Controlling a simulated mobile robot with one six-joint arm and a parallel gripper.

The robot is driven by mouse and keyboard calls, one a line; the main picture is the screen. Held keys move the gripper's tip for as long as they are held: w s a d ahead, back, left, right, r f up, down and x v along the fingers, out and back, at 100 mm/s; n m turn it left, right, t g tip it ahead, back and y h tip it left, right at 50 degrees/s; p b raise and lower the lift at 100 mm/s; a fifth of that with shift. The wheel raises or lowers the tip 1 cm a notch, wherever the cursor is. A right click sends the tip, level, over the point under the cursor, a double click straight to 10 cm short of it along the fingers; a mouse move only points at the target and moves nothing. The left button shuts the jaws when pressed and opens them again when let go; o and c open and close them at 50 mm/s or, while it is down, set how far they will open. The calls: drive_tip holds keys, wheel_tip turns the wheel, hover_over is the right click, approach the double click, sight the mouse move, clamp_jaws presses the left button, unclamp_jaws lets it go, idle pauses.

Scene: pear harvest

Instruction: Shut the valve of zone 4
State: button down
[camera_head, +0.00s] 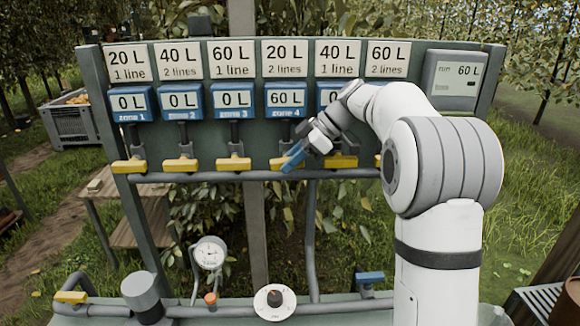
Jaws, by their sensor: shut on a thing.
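The zone 4 meter (286,98) on the panel reads 60 L, under a card marked 20 L, 2 lines. Below it is the yellow zone 4 valve handle (277,163), partly hidden by my gripper. My gripper (292,158), with blue fingers, comes in from the right and is shut on this handle. The hidden part keeps me from telling the handle's exact angle.
Yellow handles of zone 1 (129,166), zone 2 (180,165) and zone 3 (234,164) lie crosswise at left. The zone 5 handle (342,162) is close at right. My arm covers part of the zone 5 and 6 area. A pressure gauge (210,254) stands below.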

idle(0.4)
drive_tip(key=c, duration=1.2)
unclamp_jaws()
drive_tip(key=shift+c, duration=0.2)
drive_tip(key=v, duration=0.7)
drive_tip(key=shift+d+r, duration=0.3)
drive_tip(key=shift+d, duration=0.05)
